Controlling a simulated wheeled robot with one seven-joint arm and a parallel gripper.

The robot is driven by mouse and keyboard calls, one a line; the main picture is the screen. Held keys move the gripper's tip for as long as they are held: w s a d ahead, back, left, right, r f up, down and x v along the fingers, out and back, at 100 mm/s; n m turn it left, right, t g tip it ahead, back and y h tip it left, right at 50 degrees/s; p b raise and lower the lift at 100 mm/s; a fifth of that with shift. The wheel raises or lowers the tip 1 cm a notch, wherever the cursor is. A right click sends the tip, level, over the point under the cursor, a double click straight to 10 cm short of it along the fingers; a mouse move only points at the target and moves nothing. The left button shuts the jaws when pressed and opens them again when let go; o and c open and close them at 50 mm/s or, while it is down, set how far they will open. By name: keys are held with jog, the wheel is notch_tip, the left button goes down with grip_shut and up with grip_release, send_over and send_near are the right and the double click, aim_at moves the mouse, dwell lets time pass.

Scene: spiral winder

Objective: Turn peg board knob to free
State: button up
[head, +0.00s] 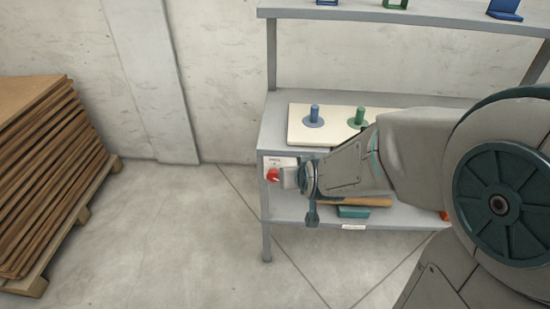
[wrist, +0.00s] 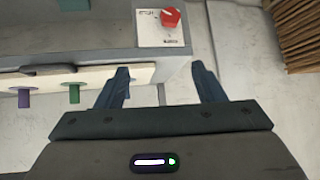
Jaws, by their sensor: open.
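The red knob (head: 272,175) sits on a small white label plate at the left end of the workbench's front edge. In the wrist view the knob (wrist: 170,17) is near the top, on its white plate (wrist: 158,37). My gripper (wrist: 163,75) is open and empty. Its two dark fingers are apart and point towards the plate, with the knob beyond the fingertips and not touched. In the head view the end of my arm is just right of the knob. The cream peg board (head: 298,135) lies on the bench top, with a blue peg (head: 314,113) and a green peg (head: 359,117).
A stack of brown cardboard (head: 45,165) on a pallet stands at the left. An upper shelf (head: 400,15) with small holders runs above the bench. The lower shelf (head: 285,207) carries a teal box (head: 353,212). The floor left of the bench is clear.

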jog(key=w+a+f+t+b, duration=0.2)
jog(key=a+f+b, duration=0.1)
jog(key=f, duration=0.2)
jog(key=w+a+f+t+b, duration=0.2)
jog(key=w+a+f+b, duration=0.1)
jog(key=f, duration=0.2)
jog(key=m+t+h+b, duration=0.1)
jog(key=t+h+b, duration=0.2)
jog(key=t+b, duration=0.25)
send_near(273, 178)
jog(key=shift+g, duration=0.35)
jog(key=w, duration=0.9)
jog(key=shift+w+d+r+b, duration=0.25)
jog(key=shift+w+r+b, duration=0.05)
jog(key=shift+r, duration=0.05)
jog(key=c, duration=1)
